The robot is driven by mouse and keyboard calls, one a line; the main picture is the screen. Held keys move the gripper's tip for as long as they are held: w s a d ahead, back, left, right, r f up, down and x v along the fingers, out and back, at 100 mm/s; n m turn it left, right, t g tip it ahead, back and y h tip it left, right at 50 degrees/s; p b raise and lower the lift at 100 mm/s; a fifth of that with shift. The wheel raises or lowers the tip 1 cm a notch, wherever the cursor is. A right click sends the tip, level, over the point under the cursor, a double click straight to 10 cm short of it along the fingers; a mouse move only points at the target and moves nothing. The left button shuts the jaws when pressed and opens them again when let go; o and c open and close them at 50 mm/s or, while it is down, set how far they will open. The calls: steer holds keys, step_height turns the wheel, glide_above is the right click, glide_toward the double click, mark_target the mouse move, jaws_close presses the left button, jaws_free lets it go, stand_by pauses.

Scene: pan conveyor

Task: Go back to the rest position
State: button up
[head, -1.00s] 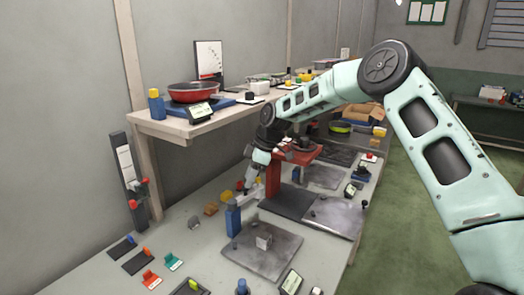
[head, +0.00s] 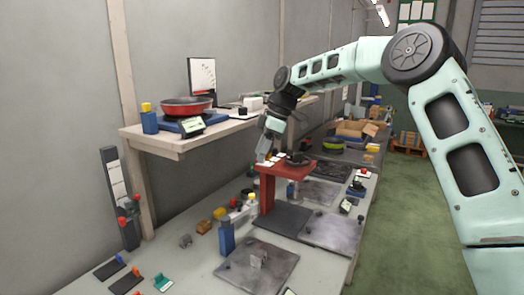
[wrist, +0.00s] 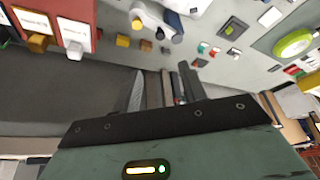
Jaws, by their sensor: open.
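My gripper (head: 263,157) is raised above the workbench (head: 190,262), just left of the red stand (head: 268,190) in the head view. Its fingers show in the wrist view (wrist: 163,88), apart with nothing between them. The arm reaches in from the right, bent at a high elbow. The fingertips look small and partly blurred in the head view.
A red pan (head: 187,106) sits on the shelf (head: 160,138) at the left. A blue post (head: 226,238) stands beside a grey plate (head: 248,272) on the bench. Several small coloured parts lie along the wall. Green floor (head: 415,230) is clear at the right.

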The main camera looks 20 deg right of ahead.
steer(key=s+a+f+m+g+h, duration=0.1)
steer(key=s+a+f+m+h, duration=0.15)
steer(key=s+a, duration=1.8)
steer(key=s+d+f+m, duration=0.2)
steer(key=s+f, duration=0.1)
steer(key=s, duration=0.9)
steer(key=s+d+f+m+h, duration=0.1)
steer(key=s+d+f+m, duration=0.1)
steer(key=s, duration=1)
steer(key=shift+d+f, duration=0.5)
steer(key=shift+d, duration=0.15)
